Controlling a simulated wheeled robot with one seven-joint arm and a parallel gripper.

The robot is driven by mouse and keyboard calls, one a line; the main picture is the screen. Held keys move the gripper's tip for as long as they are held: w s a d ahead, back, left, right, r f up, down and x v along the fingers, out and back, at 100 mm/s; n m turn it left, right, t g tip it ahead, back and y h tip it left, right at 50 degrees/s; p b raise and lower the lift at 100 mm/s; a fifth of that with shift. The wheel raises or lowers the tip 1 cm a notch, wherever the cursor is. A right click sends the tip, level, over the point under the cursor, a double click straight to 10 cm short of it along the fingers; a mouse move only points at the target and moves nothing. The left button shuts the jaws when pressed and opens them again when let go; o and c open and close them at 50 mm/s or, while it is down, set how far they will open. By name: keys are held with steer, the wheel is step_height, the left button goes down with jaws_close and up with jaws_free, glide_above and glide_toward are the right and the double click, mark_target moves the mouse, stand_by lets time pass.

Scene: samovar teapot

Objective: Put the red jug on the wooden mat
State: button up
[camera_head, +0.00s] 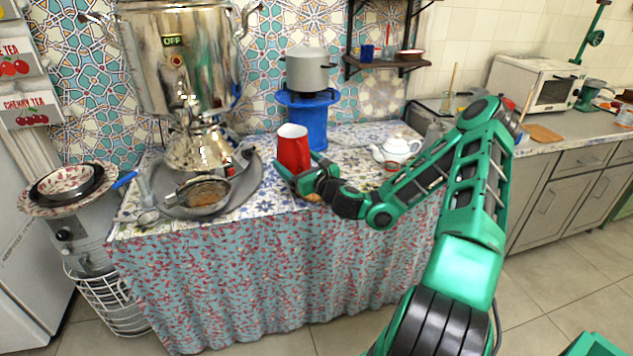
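The red jug (293,150), with a pale inside, stands upright near the front middle of the cloth-covered table. My gripper (302,172) is at the lower part of the jug, with green finger parts on both sides of it. Whether the fingers press on the jug is not clear, and its base is hidden behind the gripper. A small brown patch (313,197) shows under the gripper at the table edge; I cannot tell if it is part of the wooden mat. A flat wooden piece (545,133) lies on the right counter.
A large samovar (180,60) stands on a metal tray (245,190) left of the jug. A blue stand (306,122) with a grey pot (308,72) is behind it. A white teapot (397,149) is to the right, near my arm.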

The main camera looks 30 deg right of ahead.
steer(key=d+f, duration=0.1)
steer(key=d, duration=0.2)
steer(key=d+f, duration=0.2)
steer(key=d, duration=0.1)
steer(key=d+f, duration=0.2)
steer(key=shift+w+d+f, duration=0.15)
steer(key=shift+d, duration=0.25)
steer(key=shift+f, duration=2)
steer(key=o, duration=1.8)
steer(key=shift+f, duration=0.15)
steer(key=shift+c, duration=0.2)
steer(key=s, duration=1.2)
steer(key=shift+d, duration=0.35)
